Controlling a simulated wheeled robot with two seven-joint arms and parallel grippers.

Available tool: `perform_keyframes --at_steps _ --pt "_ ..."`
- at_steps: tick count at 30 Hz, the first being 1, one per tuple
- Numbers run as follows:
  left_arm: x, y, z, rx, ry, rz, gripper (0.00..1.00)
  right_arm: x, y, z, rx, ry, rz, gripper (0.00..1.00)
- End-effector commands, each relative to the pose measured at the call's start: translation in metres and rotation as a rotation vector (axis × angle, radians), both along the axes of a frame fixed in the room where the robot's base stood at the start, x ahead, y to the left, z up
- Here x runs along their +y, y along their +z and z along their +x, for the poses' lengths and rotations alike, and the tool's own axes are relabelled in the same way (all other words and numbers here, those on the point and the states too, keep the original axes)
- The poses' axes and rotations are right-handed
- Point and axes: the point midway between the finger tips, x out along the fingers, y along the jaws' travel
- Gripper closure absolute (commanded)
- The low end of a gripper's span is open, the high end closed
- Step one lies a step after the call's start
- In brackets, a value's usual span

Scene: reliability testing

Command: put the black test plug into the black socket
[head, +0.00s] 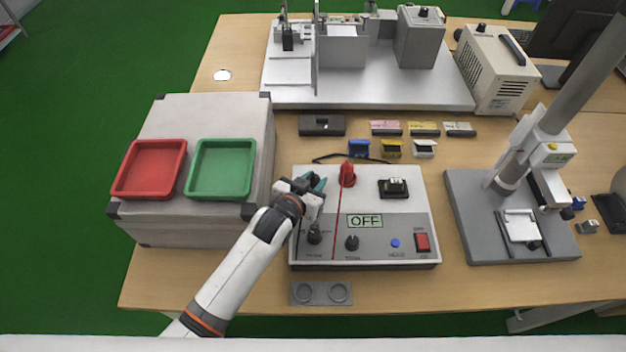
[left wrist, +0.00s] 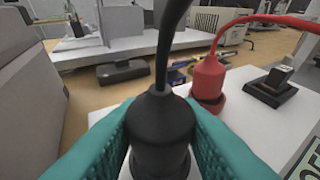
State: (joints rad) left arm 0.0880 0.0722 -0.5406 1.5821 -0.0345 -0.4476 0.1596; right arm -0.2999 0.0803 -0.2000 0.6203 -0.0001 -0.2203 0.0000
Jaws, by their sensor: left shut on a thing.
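My left gripper (head: 316,184) is over the upper left part of the white and grey tester box (head: 385,225). In the left wrist view its teal fingers (left wrist: 160,138) are shut on the black test plug (left wrist: 160,118), which stands upright with its cable rising from the top. The lower end of the plug and the black socket are hidden, so I cannot tell whether the plug is in the socket. A red plug (head: 347,174) stands upright just right of my gripper; it also shows in the left wrist view (left wrist: 209,80). My right gripper is not in view.
The tester display (head: 365,221) reads OFF. A black holder (head: 393,188) sits on its right side. A red tray (head: 150,168) and a green tray (head: 222,169) lie on a grey case at left. A grey stand (head: 510,215) is at right.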

Motion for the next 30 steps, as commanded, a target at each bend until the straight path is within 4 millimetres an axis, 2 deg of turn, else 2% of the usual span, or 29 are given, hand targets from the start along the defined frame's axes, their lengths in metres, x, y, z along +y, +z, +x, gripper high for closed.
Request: perform_keyframes --at_steps 23,24,25,30 --pt "0.0 -0.012 0.0 -0.002 0.0 -0.001 0.93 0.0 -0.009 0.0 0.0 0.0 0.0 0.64" --pt "0.0 -0.012 0.0 -0.002 0.0 -0.001 0.66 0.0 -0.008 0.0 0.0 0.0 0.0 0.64" --pt "0.0 -0.011 0.0 -0.002 0.0 -0.001 0.61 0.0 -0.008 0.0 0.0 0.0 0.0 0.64" --pt "0.0 -0.012 0.0 -0.001 0.0 0.0 0.6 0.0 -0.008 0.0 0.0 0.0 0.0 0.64"
